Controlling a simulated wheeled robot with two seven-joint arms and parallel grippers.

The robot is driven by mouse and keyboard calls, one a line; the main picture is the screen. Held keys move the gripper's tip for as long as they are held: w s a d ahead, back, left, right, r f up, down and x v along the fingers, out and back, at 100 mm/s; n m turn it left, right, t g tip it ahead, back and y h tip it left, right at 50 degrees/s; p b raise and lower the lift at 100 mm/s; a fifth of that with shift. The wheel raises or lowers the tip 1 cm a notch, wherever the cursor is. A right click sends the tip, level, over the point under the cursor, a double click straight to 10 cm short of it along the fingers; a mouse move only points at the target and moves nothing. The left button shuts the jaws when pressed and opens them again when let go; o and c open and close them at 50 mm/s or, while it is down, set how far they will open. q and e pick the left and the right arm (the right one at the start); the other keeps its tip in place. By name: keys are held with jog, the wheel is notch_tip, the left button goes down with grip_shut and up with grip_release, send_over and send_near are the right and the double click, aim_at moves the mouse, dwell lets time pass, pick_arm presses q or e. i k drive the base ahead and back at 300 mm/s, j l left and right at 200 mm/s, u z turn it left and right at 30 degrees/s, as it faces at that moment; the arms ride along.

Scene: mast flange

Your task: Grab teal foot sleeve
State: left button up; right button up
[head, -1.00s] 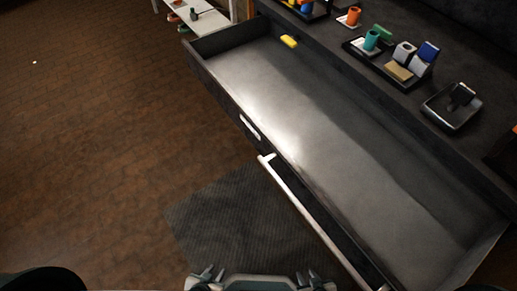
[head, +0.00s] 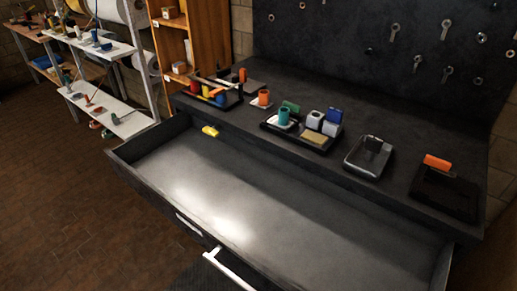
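The teal sleeve (head: 284,116) is a short upright cylinder. It stands at the left part of a dark tray (head: 268,127) on the bench top, on or beside a small pale piece. Near it in the same tray are a green block (head: 291,107), grey-white blocks (head: 314,120), a blue block (head: 334,115) and a tan block (head: 313,137). Neither of my grippers shows in the head view now.
An open, long drawer (head: 260,205) juts out below the bench (head: 345,181), with a yellow item (head: 210,131) at its far left. Other trays hold an orange cylinder (head: 264,97), a dark device (head: 368,155) and an orange piece (head: 437,162). Shelves (head: 110,110) stand left.

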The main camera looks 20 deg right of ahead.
aim_at(282, 121)
jog(key=i+j+z, duration=0.1)
jog(key=z, duration=1)
jog(key=j+z, duration=0.8)
jog(key=j, duration=0.25)
jog(key=j+z, duration=0.4)
jog(key=k+j, duration=0.1)
jog(key=j, duration=0.7)
jog(key=k+j+z, duration=0.1)
jog(key=j, duration=0.25)
jog(key=k+j, duration=0.15)
jog(key=j, duration=0.25)
jog(key=k+j+z, duration=0.1)
jog(key=j, duration=0.3)
jog(key=k+j, duration=0.1)
jog(key=j, duration=0.25)
